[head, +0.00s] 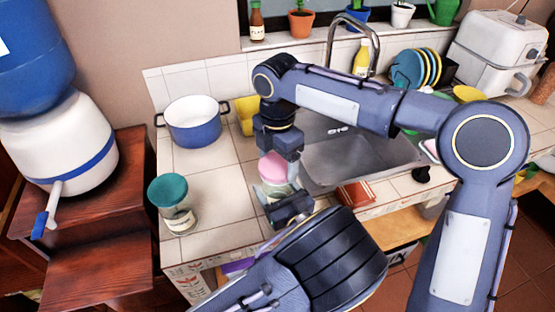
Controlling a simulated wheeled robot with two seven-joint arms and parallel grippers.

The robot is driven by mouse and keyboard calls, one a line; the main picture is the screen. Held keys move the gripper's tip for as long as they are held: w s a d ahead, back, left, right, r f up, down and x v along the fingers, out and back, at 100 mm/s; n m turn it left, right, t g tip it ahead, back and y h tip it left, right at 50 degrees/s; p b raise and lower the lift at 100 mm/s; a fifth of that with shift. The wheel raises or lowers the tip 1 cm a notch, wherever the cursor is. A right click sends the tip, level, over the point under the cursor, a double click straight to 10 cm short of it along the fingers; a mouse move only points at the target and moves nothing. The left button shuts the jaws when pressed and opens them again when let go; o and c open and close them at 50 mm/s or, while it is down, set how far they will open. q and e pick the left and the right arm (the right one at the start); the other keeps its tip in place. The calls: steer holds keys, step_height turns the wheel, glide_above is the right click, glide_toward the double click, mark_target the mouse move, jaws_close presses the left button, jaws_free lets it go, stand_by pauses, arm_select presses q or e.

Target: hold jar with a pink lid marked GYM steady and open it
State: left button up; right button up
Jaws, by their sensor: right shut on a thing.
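The jar with the pink lid (271,168) stands on the tiled counter near its front edge, left of the sink. Its body is mostly hidden by my grippers, and no GYM marking is legible. My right gripper (280,158) comes down from above and is shut on the pink lid. My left gripper (277,195) is low at the front of the jar, at the height of its body. Its fingers are partly hidden, and I cannot tell whether they grip the jar.
A jar with a teal lid (178,221) stands to the left. A blue and white pot (195,128) is behind it. The sink (350,160) with its faucet lies to the right. A red box-like item (355,194) lies at the counter's front edge. Bare tiles lie between the two jars.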

mark_target(278, 165)
steer(key=shift+r, duration=0.9)
steer(key=shift+r, duration=2)
arm_select(q)
steer(key=o, duration=2)
steer(key=shift+c, duration=0.2)
arm_select(e)
steer(key=shift+f, duration=0.1)
